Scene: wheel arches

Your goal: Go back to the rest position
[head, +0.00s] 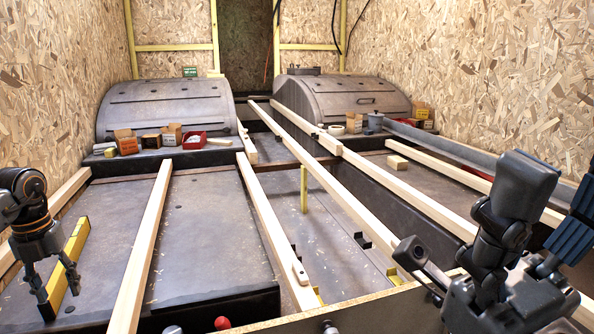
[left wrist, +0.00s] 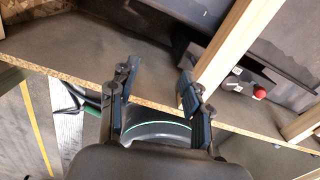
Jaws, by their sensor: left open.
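My left gripper (head: 58,292) hangs at the far left of the head view, fingers pointing down and spread apart. A yellow level (head: 76,247) shows right at its fingers, standing or leaning behind them; I cannot tell if they touch. In the left wrist view the two fingers of my left gripper (left wrist: 158,74) are apart with nothing held between them, over a chipboard edge (left wrist: 75,75). My right gripper (head: 430,275) is at the lower right of the head view, partly hidden by its own arm; its finger opening is not clear.
Long timber battens (head: 146,245) run lengthwise over the grey floor. Two grey wheel arches (head: 168,103) (head: 340,97) stand at the back, with small boxes (head: 126,141) and a red bin (head: 194,140) before the left one. A small wood block (head: 397,162) lies at right.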

